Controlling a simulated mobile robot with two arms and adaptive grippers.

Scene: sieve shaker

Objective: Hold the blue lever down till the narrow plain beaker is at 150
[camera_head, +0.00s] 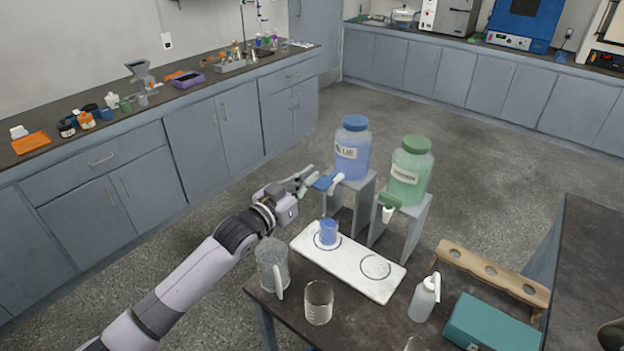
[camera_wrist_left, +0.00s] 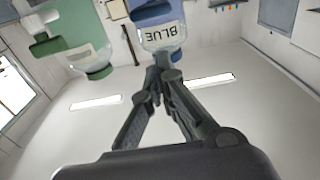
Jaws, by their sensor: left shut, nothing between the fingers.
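The blue jar (camera_head: 352,148) labelled BLUE stands on a grey stand, with its blue lever (camera_head: 325,182) at the front. It also shows in the left wrist view (camera_wrist_left: 162,36). My left gripper (camera_head: 309,176) is shut and empty just left of the lever; I cannot tell whether it touches. Its closed fingers also show in the left wrist view (camera_wrist_left: 166,74). A narrow beaker (camera_head: 328,233) with blue liquid stands upright on the white tray (camera_head: 345,269), in a marked ring below the blue jar. Its scale is too small to read.
The green jar (camera_head: 410,172) with its green lever (camera_head: 389,201) stands to the right. A glass jug (camera_head: 271,262), an empty beaker (camera_head: 319,303), a wash bottle (camera_head: 424,300), a wooden rack (camera_head: 490,272) and a teal box (camera_head: 492,325) stand around the tray. The second ring is empty.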

